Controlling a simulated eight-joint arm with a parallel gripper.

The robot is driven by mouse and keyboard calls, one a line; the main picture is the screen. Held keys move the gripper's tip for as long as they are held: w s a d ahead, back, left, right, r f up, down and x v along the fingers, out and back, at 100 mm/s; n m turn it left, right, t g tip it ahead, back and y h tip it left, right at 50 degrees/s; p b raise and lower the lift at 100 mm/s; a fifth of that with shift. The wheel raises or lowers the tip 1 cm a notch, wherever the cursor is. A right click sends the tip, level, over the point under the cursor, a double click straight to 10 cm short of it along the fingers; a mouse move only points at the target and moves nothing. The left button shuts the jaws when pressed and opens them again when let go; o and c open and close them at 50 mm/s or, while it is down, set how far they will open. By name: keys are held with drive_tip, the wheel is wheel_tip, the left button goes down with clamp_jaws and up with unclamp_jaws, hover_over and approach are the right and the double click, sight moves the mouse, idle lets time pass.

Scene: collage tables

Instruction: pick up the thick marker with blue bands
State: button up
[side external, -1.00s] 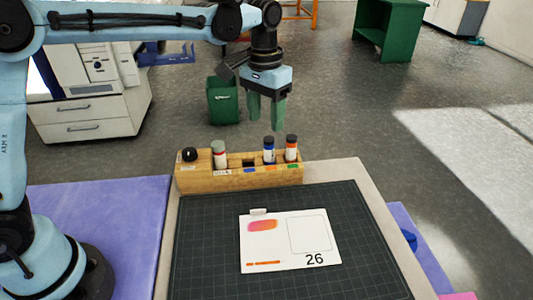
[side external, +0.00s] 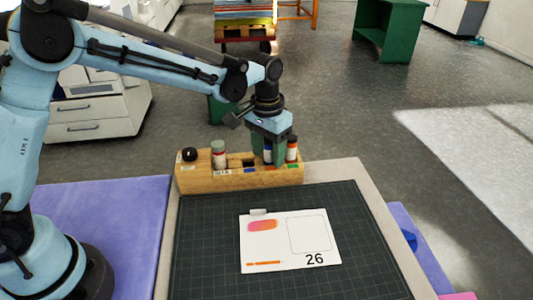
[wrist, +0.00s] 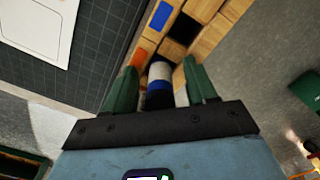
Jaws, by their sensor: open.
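The thick marker with blue bands (side external: 268,152) stands upright in a wooden holder (side external: 215,179), mostly hidden by my fingers in the side external view. In the wrist view the marker (wrist: 159,72) shows white and blue bands and a dark blue end, between my two green fingers. My gripper (side external: 269,160) is open and lowered around the marker, one finger on each side. In the wrist view, gaps show between the marker and the fingers of the gripper (wrist: 161,78).
A grey-capped marker (side external: 219,155) and a black round knob-like item (side external: 189,154) are to the left. A card marked 26 (side external: 290,241) lies on the dark grid mat (side external: 210,260).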

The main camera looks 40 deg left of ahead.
clamp_jaws()
idle(0.3)
drive_tip(key=shift+r, duration=0.4)
wheel_tip(320, 180, up, 3)
drive_tip(key=shift+r, duration=0.2)
drive_tip(key=s+d+r, duration=0.7)
drive_tip(key=s+d, duration=0.1)
drive_tip(key=w+a+m, duration=0.5)
drive_tip(key=a+m, duration=0.1)
drive_tip(key=a, duration=0.5)
drive_tip(key=shift+s+a+f, duration=0.1)
drive_tip(key=shift+a+f, duration=0.05)
drive_tip(key=shift+f, duration=1.1)
drive_tip(key=shift+s+a+f, duration=0.1)
drive_tip(key=shift+a+f, duration=0.05)
drive_tip(key=shift+f, duration=1.1)
